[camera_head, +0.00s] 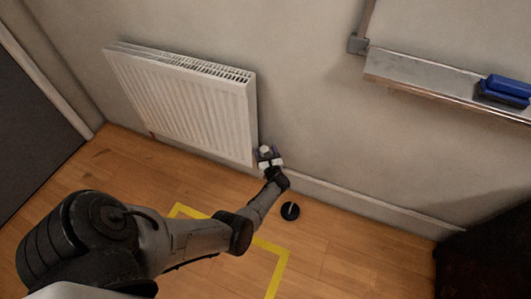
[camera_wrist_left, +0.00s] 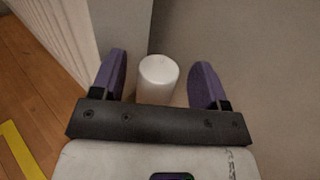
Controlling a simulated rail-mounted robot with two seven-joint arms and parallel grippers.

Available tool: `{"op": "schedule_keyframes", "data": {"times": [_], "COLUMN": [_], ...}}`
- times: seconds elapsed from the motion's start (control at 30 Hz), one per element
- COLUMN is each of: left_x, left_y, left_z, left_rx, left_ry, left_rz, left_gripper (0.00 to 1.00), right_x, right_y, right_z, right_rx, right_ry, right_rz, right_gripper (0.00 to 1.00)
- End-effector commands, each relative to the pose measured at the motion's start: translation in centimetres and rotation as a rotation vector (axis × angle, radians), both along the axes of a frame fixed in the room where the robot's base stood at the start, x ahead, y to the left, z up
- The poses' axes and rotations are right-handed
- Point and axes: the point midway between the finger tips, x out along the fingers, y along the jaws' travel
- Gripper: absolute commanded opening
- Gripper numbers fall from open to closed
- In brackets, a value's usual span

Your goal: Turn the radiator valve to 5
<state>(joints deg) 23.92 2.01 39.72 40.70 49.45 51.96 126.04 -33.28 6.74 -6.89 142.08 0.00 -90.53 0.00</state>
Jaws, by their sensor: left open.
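The white radiator (camera_head: 185,98) hangs on the wall. The white, round radiator valve (camera_wrist_left: 157,78) is at the radiator's lower right corner; its white top also shows small in the head view (camera_head: 265,150). My left gripper (camera_head: 268,154) is at the valve. In the left wrist view my left gripper (camera_wrist_left: 160,85) is open, with one purple finger on each side of the valve and gaps on both sides. No scale or number on the valve can be read. My right gripper is not in view.
A whiteboard tray (camera_head: 430,82) with a blue eraser (camera_head: 505,90) is on the wall at upper right. Yellow tape (camera_head: 277,272) marks the floor. A dark object (camera_head: 485,255) stands at lower right.

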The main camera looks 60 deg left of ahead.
Motion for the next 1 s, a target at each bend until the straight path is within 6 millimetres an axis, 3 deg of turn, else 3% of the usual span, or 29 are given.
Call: {"op": "schedule_keyframes", "data": {"times": [0.2, 0.7, 1.0], "left_x": [-0.01, -0.03, -0.20], "left_y": [0.00, -0.02, -0.01], "left_z": [-0.01, -0.02, -0.02], "left_rx": [0.000, 0.000, 0.003], "left_ry": [0.000, 0.000, 0.001], "left_rz": [0.000, 0.000, -0.046], "left_gripper": [0.68, 0.20, 0.19], "right_x": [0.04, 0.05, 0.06], "right_y": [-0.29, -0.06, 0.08], "right_z": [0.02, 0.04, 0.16], "right_rx": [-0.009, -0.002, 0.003], "right_ry": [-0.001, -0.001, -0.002], "right_rz": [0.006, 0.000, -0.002], "right_gripper": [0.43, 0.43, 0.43]}}
